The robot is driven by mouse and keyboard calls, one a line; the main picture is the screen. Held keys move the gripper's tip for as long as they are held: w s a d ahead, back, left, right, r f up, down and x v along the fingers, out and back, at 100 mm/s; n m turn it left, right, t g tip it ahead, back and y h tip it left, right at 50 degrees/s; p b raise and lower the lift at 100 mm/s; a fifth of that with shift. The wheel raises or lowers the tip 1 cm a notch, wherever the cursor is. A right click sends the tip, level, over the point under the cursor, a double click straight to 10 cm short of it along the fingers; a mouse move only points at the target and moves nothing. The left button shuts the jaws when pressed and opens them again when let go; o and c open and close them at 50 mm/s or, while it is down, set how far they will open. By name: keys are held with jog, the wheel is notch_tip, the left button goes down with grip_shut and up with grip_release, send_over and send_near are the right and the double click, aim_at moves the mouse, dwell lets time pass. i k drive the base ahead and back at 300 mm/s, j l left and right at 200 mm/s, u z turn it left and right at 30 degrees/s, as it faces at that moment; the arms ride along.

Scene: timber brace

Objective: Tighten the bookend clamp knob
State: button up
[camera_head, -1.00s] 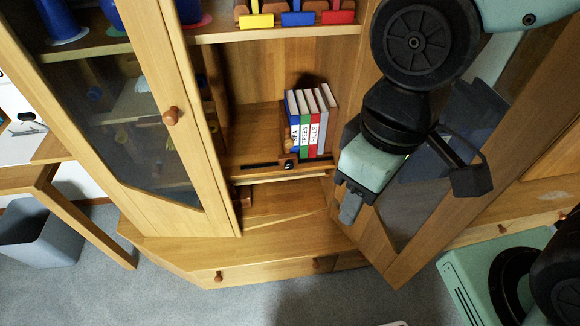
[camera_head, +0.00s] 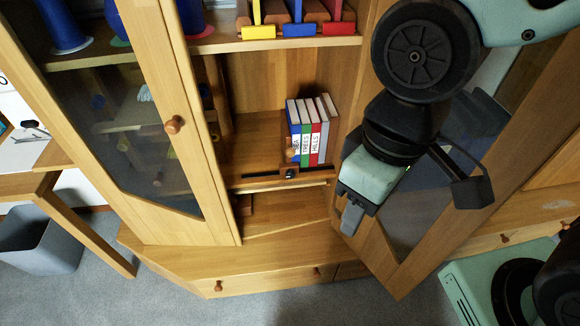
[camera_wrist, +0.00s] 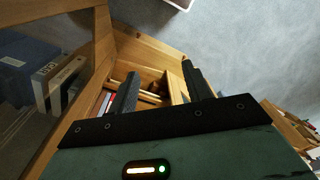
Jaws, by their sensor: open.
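The bookend clamp knob (camera_head: 290,174) is a small dark knob at the front edge of the cabinet shelf, beside a dark slot (camera_head: 262,177). A small wooden bookend piece (camera_head: 291,153) stands just above it, against a row of upright books (camera_head: 312,130) with blue, green, red and grey spines. My gripper (camera_head: 352,218) is to the right of and lower in the picture than the knob, clear of it, by the open right door. In the wrist view my gripper (camera_wrist: 160,73) has its two dark fingers apart with nothing between them. I cannot make out the knob there.
The left glass door (camera_head: 150,110) and the right glass door (camera_head: 400,235) stand open on either side of the shelf. An upper shelf (camera_head: 275,42) holds coloured blocks. Drawers (camera_head: 270,280) lie below. A grey bin (camera_head: 40,240) stands at the left.

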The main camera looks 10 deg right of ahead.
aim_at(289, 174)
jog(key=k+j+z, duration=0.1)
jog(key=z, duration=0.25)
jog(key=k+j+z, duration=0.1)
jog(key=j+z, duration=0.15)
jog(key=z, duration=0.15)
jog(key=k+j+z, duration=0.1)
jog(key=z, duration=0.25)
